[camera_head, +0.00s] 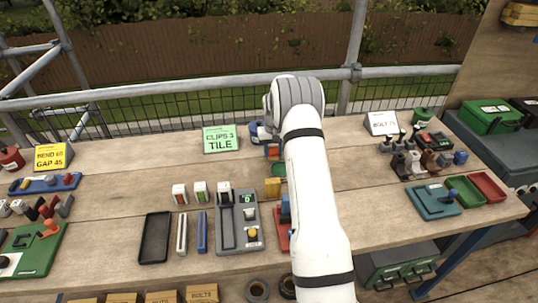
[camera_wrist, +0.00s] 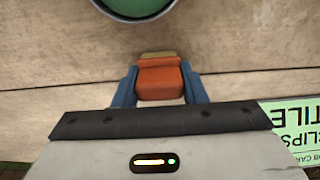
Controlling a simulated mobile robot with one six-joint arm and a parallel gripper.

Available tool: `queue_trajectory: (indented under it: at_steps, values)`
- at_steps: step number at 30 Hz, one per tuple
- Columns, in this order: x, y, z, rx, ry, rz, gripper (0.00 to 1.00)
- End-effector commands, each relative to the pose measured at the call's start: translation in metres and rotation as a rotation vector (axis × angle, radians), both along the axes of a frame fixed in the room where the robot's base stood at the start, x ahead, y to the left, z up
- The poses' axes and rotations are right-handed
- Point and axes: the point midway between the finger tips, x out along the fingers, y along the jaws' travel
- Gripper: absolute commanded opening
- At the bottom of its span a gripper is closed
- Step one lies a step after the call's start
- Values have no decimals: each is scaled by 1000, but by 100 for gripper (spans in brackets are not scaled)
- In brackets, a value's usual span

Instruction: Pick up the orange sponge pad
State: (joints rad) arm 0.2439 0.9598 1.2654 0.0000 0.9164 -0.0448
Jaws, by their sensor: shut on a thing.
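The orange sponge pad (camera_wrist: 160,84) is between the two blue fingers of my gripper (camera_wrist: 158,71) in the wrist view, and the fingers press on its left and right sides. A tan strip shows at the pad's far edge. In the head view the orange pad (camera_head: 272,152) shows just left of my white arm, over the far middle part of the bench. My arm hides most of the gripper there. I cannot tell whether the pad touches the bench top.
A green round thing (camera_wrist: 138,6) lies just beyond the pad in the wrist view. The green clips sign (camera_head: 221,139) stands left of my gripper. A grey tray (camera_head: 238,225), a black tray (camera_head: 155,238) and a yellow block (camera_head: 272,187) are nearer. The back rail (camera_head: 180,93) runs behind.

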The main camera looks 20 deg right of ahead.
Motion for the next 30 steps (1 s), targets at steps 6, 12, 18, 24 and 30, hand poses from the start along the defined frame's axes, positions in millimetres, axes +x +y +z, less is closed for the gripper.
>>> queue_trajectory:
  at_steps: [6, 12, 18, 24, 30]
  values:
    - [0, 0, 0, 0, 0, 0, 16]
    - [1, -1, 17, -1, -4, -1, 16]
    - [1, -1, 57, -1, -4, -1, 16]
    - [0, -1, 89, -1, -3, -1, 16]
    - [0, -1, 100, 0, 0, -2, 16]
